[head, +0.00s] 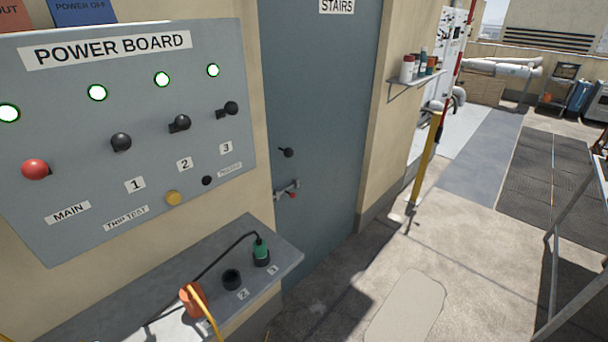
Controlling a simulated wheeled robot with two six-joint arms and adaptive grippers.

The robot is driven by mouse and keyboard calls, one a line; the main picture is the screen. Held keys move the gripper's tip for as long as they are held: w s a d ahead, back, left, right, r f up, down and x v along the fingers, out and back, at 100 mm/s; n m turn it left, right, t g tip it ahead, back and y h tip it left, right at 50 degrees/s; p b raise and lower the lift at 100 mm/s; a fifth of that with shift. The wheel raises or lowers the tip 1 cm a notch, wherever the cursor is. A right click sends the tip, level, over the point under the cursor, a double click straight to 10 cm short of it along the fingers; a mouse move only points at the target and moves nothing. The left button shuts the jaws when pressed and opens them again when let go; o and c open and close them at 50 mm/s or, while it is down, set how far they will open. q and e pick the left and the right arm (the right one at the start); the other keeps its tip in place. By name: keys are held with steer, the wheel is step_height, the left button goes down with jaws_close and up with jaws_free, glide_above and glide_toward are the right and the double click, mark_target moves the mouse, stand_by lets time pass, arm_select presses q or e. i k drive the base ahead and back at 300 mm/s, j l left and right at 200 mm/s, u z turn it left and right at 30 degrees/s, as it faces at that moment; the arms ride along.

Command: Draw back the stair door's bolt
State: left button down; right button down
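The blue-grey stair door (330,110) stands in the wall right of the power board, under a STAIRS sign (337,6). It looks closed. A dark round handle (287,152) sits above the bolt. How far the bolt reaches into the frame is too small to tell. Neither of my grippers shows in the head view.
The power board (110,190) has four green lamps, a red main knob (35,169) and black levers. Below it, a grey shelf (283,250) juts out near the bolt, carrying a green plug (261,252) and an orange plug (190,298). Floor before the door looks clear.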

mark_target(293, 195)
steer(key=i+l, duration=0.15)
steer(key=i, duration=0.35)
steer(key=i+l, duration=0.15)
steer(key=i, duration=0.4)
